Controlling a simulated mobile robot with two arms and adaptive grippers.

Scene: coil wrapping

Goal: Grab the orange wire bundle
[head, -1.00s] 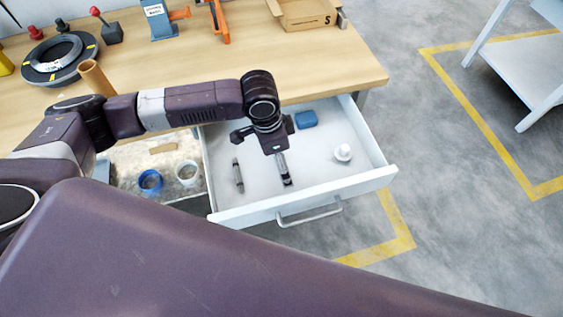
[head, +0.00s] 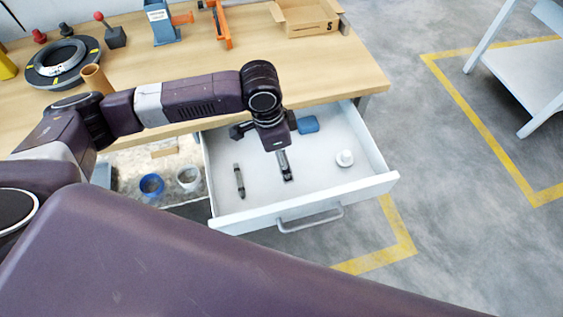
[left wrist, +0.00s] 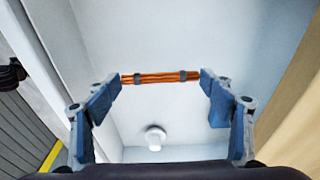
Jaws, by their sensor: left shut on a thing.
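The orange wire bundle (left wrist: 160,77) shows in the left wrist view as a short orange strand with two dark bands. It spans the gap between the two fingertips of my left gripper (left wrist: 160,82), with one end at each finger. In the head view, my left gripper (head: 285,165) points down into the open white drawer (head: 310,185). The bundle cannot be made out there; my gripper hides it. How high it is above the drawer floor is hard to tell. My right gripper is in neither view.
The wooden table (head: 310,60) holds a cardboard box (head: 305,17).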

